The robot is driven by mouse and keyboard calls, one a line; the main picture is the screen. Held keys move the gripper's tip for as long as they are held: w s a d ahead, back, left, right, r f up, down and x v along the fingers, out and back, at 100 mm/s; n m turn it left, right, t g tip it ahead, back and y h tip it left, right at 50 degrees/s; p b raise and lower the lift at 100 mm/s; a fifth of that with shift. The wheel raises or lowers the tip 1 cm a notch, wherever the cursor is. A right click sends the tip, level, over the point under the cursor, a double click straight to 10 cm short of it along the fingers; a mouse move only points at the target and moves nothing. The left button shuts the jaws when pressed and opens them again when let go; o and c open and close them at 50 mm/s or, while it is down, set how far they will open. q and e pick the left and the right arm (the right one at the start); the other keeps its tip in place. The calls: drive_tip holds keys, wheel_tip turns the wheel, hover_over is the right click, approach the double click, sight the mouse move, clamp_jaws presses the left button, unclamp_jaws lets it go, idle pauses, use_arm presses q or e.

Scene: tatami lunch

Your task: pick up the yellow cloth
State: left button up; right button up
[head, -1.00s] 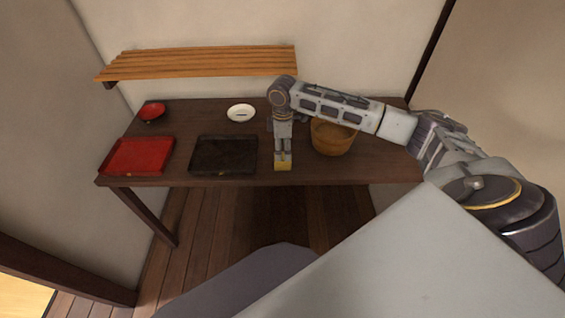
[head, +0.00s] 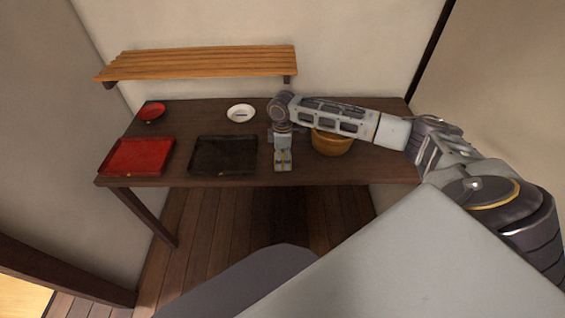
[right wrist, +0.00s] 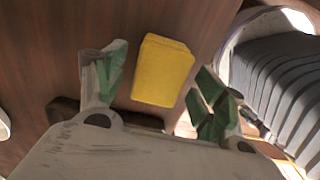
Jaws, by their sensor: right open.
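The yellow cloth (right wrist: 162,70) is a folded yellow block lying on the dark wooden table. In the right wrist view it shows between the two spread fingers of my right gripper (right wrist: 157,85), apart from both. In the head view my right gripper (head: 283,160) points down over the table's front part, between the black tray and the wooden tub. There it covers most of the cloth, and only small yellow bits show. The right gripper is open and holds nothing. My left gripper is not in view.
A black tray (head: 224,156) lies left of the right gripper, and a red tray (head: 138,156) farther left. A white dish (head: 240,113) and a red bowl (head: 152,112) stand behind. A wooden tub (head: 333,140) is close on the right. A slatted shelf (head: 200,62) hangs on the wall.

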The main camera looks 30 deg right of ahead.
wheel_tip(320, 180, down, 3)
drive_tip(key=shift+r, duration=0.2)
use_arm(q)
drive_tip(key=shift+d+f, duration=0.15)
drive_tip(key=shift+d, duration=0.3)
use_arm(e)
drive_tip(key=shift+f, duration=0.1)
drive_tip(key=c, duration=1)
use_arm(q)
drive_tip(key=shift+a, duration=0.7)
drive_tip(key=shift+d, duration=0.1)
